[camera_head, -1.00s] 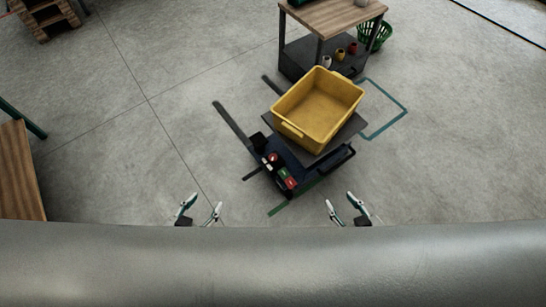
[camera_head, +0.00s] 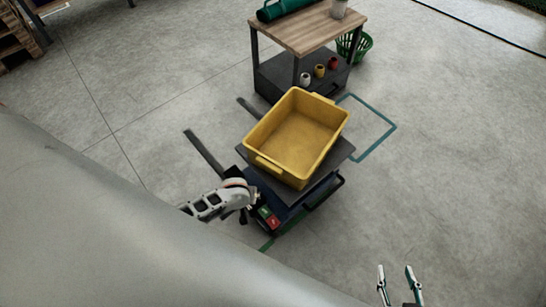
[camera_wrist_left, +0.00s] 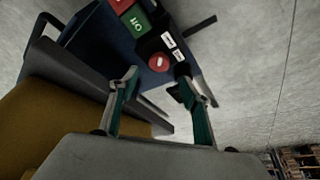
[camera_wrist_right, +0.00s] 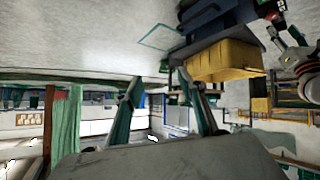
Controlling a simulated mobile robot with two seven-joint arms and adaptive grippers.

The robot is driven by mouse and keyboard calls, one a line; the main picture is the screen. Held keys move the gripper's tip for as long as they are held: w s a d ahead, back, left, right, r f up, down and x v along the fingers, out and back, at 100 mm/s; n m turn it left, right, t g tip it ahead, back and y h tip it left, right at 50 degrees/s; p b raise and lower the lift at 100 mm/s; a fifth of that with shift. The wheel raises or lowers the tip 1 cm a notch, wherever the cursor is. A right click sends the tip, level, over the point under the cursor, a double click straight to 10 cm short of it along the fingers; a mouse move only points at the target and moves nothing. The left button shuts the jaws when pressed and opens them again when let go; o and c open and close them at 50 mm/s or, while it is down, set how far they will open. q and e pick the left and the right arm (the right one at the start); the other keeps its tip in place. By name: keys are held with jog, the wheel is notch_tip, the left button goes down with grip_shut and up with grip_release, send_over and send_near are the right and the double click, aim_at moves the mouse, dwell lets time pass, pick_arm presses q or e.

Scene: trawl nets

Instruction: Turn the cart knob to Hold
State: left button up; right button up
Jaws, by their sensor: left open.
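The cart (camera_head: 318,178) carries a dark control panel at its near end. In the left wrist view the panel shows a round red knob (camera_wrist_left: 158,63) with a white mark. Two small white labels (camera_wrist_left: 168,41) sit beside it, too small to read. My left gripper (camera_wrist_left: 162,88) is open, with its fingers apart on either side of the knob in that view and no visible contact. In the head view my left arm hides the knob. My right gripper (camera_head: 396,272) is open and empty over bare floor, right of the cart.
A green button (camera_wrist_left: 140,23) and a red button (camera_wrist_left: 120,5) sit near the knob. A yellow bin (camera_head: 262,166) rests on the cart. Behind stands a wooden table (camera_head: 300,32) with a green basket (camera_head: 362,46) beside it. Floor right of the cart is clear.

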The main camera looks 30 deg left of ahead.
pick_arm(q)
jog(key=x, duration=0.1)
jog(key=b+x, duration=0.2)
jog(key=shift+s+f, duration=0.1)
jog(key=shift+f, duration=0.35)
jog(key=b+x, duration=0.2)
jog(key=x, duration=0.1)
jog(key=shift+f, duration=0.4)
jog(key=shift+w+a+f, duration=0.1)
jog(key=shift+w+f, duration=0.25)
jog(key=shift+w, duration=0.1)
jog(key=shift+w+r, duration=0.1)
jog(key=shift+w, duration=0.15)
pick_arm(e)
jog(key=shift+a+f+y, duration=0.3)
jog(key=shift+a+f, duration=0.05)
jog(key=shift+a, duration=0.45)
pick_arm(q)
jog(key=c, duration=1.1)
pick_arm(e)
jog(key=shift+s+f, duration=0.2)
